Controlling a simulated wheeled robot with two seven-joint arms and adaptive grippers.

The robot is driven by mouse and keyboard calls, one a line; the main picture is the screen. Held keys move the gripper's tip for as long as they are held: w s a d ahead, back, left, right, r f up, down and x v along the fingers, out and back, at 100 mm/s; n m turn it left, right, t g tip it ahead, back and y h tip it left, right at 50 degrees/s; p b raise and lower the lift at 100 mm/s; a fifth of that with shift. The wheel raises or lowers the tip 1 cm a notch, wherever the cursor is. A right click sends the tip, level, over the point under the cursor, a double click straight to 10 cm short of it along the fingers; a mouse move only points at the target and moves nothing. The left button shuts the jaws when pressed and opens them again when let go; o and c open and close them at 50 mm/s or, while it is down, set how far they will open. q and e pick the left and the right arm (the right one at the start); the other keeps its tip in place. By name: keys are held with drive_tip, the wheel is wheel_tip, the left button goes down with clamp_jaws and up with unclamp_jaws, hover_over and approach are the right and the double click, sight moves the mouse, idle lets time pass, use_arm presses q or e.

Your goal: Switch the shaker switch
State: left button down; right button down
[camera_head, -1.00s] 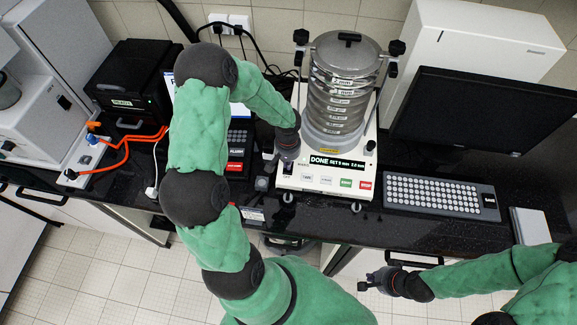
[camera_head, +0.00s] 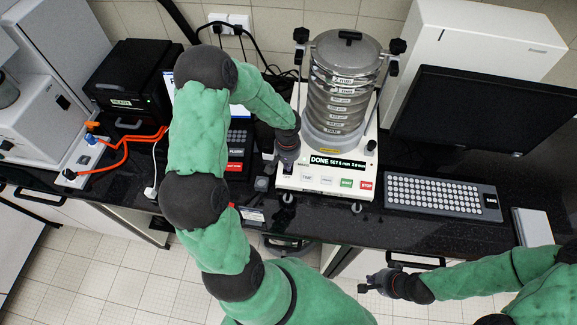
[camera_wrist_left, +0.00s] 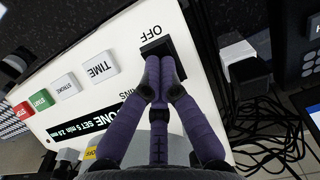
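The sieve shaker (camera_head: 327,187) stands on the dark bench with a stack of sieves on its white base. Its display (camera_head: 337,163) reads DONE. The black shaker switch (camera_wrist_left: 157,47) sits on the front panel beside the word OFF, partly covered by my fingertips. My left gripper (camera_wrist_left: 159,72) has its two purple fingers closed together with nothing between them, the tips at the switch. Whether they touch it I cannot tell. In the head view my left gripper (camera_head: 285,168) is over the panel's left end. My right gripper (camera_head: 368,286) is low in front of the bench, too small to read.
Panel buttons, including TIME (camera_wrist_left: 100,67), green START (camera_head: 346,183) and red STOP (camera_head: 366,185), lie along the panel beside the switch. A keyboard (camera_head: 442,197) and monitor (camera_head: 487,110) stand to the right. Dark cables (camera_wrist_left: 272,135) lie beside the shaker.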

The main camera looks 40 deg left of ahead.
use_arm(q)
drive_tip(key=shift+r, duration=0.3)
drive_tip(key=shift+r+p, duration=2)
drive_tip(key=shift+r, duration=1.15)
drive_tip(key=shift+s+f, duration=0.1)
